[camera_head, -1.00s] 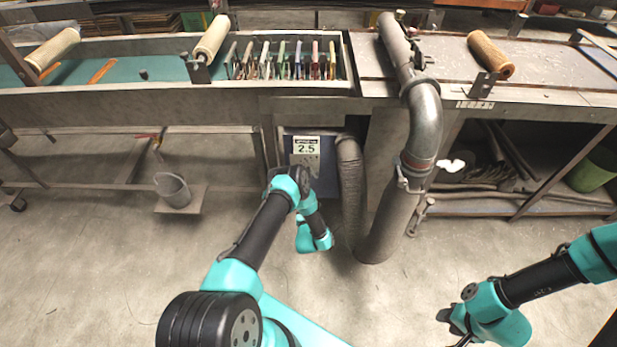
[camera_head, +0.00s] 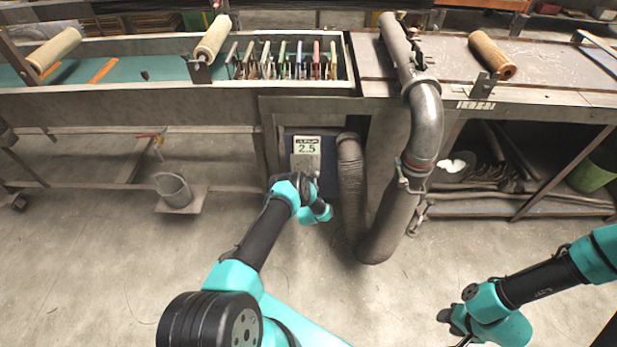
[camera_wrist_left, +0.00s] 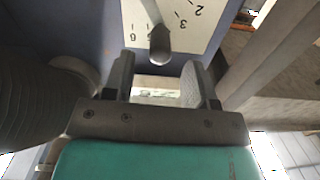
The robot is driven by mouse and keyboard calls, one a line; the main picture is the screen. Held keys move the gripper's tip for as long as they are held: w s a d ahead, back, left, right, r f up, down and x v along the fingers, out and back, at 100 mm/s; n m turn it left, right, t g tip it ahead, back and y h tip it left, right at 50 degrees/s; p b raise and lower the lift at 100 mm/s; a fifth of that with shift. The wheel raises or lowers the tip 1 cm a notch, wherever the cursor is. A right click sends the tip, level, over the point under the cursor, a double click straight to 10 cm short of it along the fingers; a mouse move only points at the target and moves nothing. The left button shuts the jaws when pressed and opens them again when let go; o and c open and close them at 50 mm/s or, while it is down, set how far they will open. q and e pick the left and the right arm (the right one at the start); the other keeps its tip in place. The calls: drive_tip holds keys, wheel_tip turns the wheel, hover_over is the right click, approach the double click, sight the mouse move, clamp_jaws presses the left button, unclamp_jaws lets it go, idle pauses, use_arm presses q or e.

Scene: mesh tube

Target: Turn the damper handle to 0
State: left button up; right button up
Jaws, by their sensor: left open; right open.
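The damper handle (camera_wrist_left: 160,45) is a grey lever with a rounded end, in front of a white dial plate (camera_wrist_left: 200,22) in the left wrist view. The dial's numbers appear upside down, with 2 and 3 to the right of the handle and 6 to its left. I cannot make out the 0. My left gripper (camera_wrist_left: 158,78) is open, its two fingers on either side of the handle's end and slightly below it, with no clear contact. In the head view my left arm hides the handle and that gripper's fingers. My right gripper (camera_head: 453,328) is open and empty over the floor.
A grey bucket (camera_head: 174,190) sits at left. The floor in front is clear.

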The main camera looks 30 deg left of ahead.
use_arm(q)
drive_tip(key=shift+x, duration=2.1)
clamp_jaws()
